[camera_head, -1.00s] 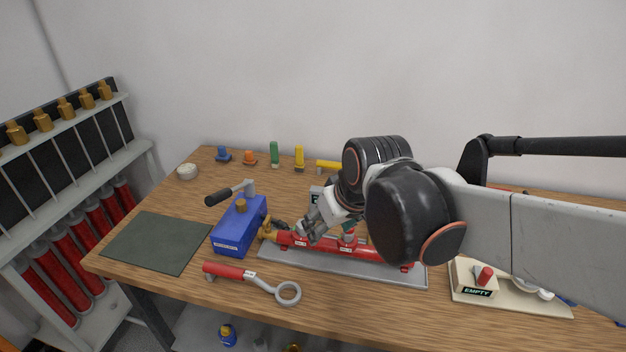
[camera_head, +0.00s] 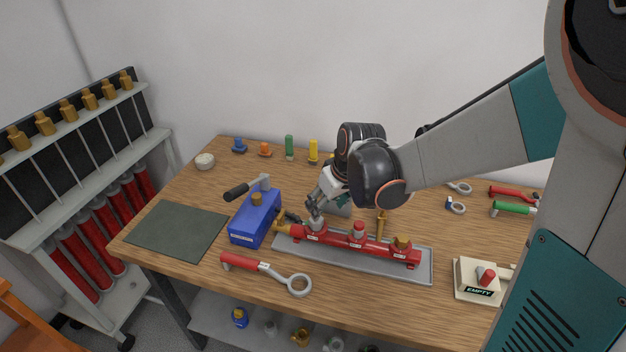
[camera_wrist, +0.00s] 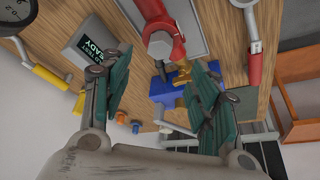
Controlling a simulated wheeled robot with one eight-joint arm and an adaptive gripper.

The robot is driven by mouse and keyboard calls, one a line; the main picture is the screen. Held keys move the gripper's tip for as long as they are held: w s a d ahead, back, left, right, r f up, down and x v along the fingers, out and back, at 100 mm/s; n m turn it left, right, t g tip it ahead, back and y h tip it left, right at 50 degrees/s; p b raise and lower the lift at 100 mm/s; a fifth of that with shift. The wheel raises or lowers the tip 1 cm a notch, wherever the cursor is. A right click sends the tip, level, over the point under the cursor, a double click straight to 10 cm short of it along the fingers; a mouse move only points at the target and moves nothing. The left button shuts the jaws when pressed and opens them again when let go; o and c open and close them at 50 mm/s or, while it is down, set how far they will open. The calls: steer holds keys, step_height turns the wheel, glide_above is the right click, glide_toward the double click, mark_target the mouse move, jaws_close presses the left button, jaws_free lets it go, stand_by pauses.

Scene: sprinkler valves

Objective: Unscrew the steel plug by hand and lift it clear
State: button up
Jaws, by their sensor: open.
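The red pipe (camera_head: 372,246) lies on a grey tray (camera_head: 425,268) on the wooden bench. The steel plug (camera_head: 316,226) stands upright at its left end; it also shows in the wrist view (camera_wrist: 160,44), between and beyond my fingertips. My gripper (camera_head: 313,208) is just above this plug, fingers pointing down and left. In the wrist view my gripper (camera_wrist: 163,62) has its teal fingers wide apart with nothing between them. I cannot tell whether a fingertip touches the plug. A red-and-white fitting (camera_head: 358,232) and a brass fitting (camera_head: 402,243) sit further right on the pipe.
A blue pump box (camera_head: 252,222) with a black-handled lever stands left of the pipe. A red-handled ring wrench (camera_head: 262,268) lies in front. A green mat (camera_head: 176,230) is at left. A board marked EMPTY (camera_head: 478,280) is at right. Coloured pieces line the back.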

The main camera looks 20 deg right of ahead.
mark_target(316, 224)
steer(key=b+x, duration=0.2)
steer(key=x, duration=0.8)
steer(key=shift+b, duration=0.35)
